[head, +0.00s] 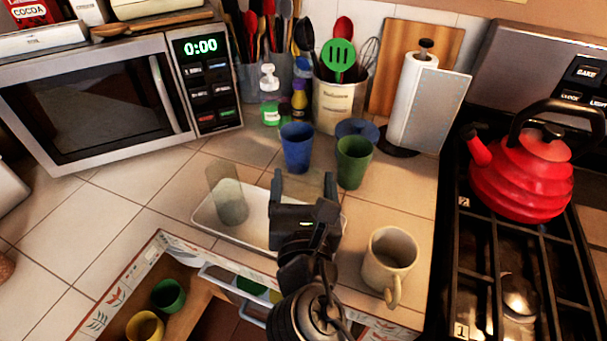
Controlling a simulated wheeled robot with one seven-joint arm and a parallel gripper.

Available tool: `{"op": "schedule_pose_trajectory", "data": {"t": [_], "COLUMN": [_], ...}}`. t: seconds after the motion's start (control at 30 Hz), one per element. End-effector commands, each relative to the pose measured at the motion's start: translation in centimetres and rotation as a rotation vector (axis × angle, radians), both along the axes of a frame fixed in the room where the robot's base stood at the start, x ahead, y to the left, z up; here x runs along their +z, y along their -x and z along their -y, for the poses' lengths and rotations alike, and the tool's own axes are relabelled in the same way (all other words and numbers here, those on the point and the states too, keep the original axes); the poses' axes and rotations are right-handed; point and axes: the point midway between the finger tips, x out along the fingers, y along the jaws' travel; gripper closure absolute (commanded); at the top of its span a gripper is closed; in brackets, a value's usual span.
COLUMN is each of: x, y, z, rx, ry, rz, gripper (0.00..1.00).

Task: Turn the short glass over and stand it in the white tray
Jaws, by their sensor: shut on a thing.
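The white tray (250,241) lies on the tiled counter in front of the colored cups. A clear, greenish glass (228,197) stands in its left part. My gripper (304,181) is over the right part of the tray, its two dark fingers pointing away from me. It is shut on a see-through short glass (304,188), which shows only faintly between the fingers. The gripper hides its lower part, so I cannot tell which way up it is or whether it touches the tray.
A blue cup (296,147) and a green cup (354,161) stand close behind my gripper. A beige mug (390,262) stands to the right, near the stove with the red kettle (520,178). An open drawer below holds a green cup (168,295) and a yellow cup (145,327).

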Motion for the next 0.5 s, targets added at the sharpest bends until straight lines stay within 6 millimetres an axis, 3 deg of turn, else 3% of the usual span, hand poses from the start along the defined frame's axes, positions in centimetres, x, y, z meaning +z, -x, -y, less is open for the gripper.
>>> {"op": "schedule_pose_trajectory", "data": {"t": [0.5], "x": [-4.1], "y": [0.0], "z": [0.0], "rx": [0.000], "ry": [-0.003], "rz": [0.001], "gripper": [0.68]}}
